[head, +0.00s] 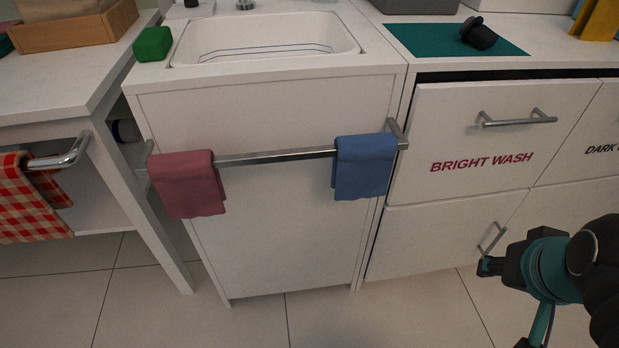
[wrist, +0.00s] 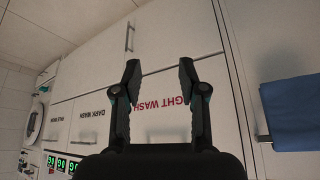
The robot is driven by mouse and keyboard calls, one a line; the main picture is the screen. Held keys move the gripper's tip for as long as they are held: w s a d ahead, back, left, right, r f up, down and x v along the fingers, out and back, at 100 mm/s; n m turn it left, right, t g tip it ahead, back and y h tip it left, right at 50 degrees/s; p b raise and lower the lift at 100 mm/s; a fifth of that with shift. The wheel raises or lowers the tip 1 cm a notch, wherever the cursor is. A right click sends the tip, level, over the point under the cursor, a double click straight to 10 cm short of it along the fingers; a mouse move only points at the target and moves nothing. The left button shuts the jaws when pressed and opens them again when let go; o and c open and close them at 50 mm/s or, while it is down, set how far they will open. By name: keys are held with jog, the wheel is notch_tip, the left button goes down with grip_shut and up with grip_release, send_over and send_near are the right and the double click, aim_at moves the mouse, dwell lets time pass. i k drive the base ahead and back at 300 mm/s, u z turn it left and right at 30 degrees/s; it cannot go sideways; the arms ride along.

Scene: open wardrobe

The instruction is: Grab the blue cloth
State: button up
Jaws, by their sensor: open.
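The blue cloth (head: 364,167) hangs folded over the right end of a metal rail (head: 275,157) on the front of the white sink cabinet. It also shows at the right edge of the wrist view (wrist: 292,112). My gripper (wrist: 158,75) is open and empty in the wrist view, its two dark fingers apart, with the cloth off to their right. In the head view my arm's end is at the lower right, apart from the cloth, and its fingertips are hard to make out there.
A pink cloth (head: 187,184) hangs on the rail's left end. Right of the blue cloth are drawers, one marked BRIGHT WASH (head: 490,140), with protruding handles (head: 517,118). A red checked cloth (head: 30,200) hangs at far left. The floor before the sink cabinet is clear.

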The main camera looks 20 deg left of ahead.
aim_at(362, 168)
jog(key=u, duration=2.1)
jog(key=k, duration=0.95)
jog(key=z, duration=1.6)
jog(key=i, duration=0.5)
jog(key=u, duration=0.05)
